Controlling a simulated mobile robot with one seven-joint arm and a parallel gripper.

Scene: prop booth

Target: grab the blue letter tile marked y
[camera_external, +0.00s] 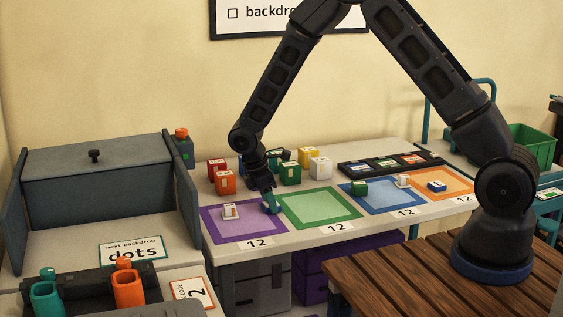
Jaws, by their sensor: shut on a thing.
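My gripper (271,205) points down at the right edge of the purple mat (243,230), low over the table. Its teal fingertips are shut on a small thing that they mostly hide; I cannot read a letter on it. A small blue tile (437,187) with a pale top lies on the orange mat (459,181), well to the right of my gripper. Its letter is too small to read. A dark blue block is partly hidden behind my wrist.
A white and orange tile (230,211) lies on the purple mat, left of my gripper. Red (217,169), orange (225,183), green (290,174), yellow (308,157) and white (320,167) blocks stand behind. The green mat (318,208) is clear. A green tile (360,188) lies on the blue mat.

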